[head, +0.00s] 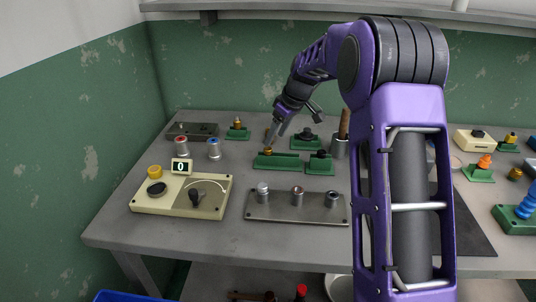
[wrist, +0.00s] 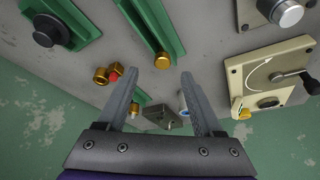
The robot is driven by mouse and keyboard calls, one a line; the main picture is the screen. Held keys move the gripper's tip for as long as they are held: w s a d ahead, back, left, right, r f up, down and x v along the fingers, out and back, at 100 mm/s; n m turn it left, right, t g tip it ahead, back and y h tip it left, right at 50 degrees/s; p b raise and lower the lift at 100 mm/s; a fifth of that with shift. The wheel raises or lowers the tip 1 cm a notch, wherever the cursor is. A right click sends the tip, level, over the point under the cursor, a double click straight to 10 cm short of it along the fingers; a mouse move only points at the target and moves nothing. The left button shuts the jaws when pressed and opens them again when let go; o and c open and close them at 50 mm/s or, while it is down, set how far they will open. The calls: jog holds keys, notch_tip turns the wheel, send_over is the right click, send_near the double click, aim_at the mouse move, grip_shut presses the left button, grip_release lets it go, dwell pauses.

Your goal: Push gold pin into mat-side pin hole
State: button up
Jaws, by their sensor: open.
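My gripper (head: 270,143) is open, pointing down over the long green block (head: 285,160) at the middle of the bench. In the wrist view my gripper (wrist: 160,74) has its two fingers apart with nothing between them. A gold pin (wrist: 162,61) stands at the end of that green block (wrist: 148,22), just beyond and between the fingertips. It also shows in the head view as a gold pin (head: 267,151) right at the fingertips. I cannot tell whether a finger touches it. I cannot make out which hole is the mat-side pin hole.
A grey plate with three posts (head: 270,215) lies in front. A cream control box (head: 180,208) stands at left. Green blocks with black knobs (head: 320,165) are close by at right. Gold and red pieces (wrist: 101,76) lie near the left finger. A dark mat (head: 472,222) is at right.

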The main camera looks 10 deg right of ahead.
aim_at(268, 149)
jog(key=shift+b+x, duration=0.3)
jog(key=shift+x, duration=2.4)
jog(key=shift+s+a, duration=0.15)
grip_shut()
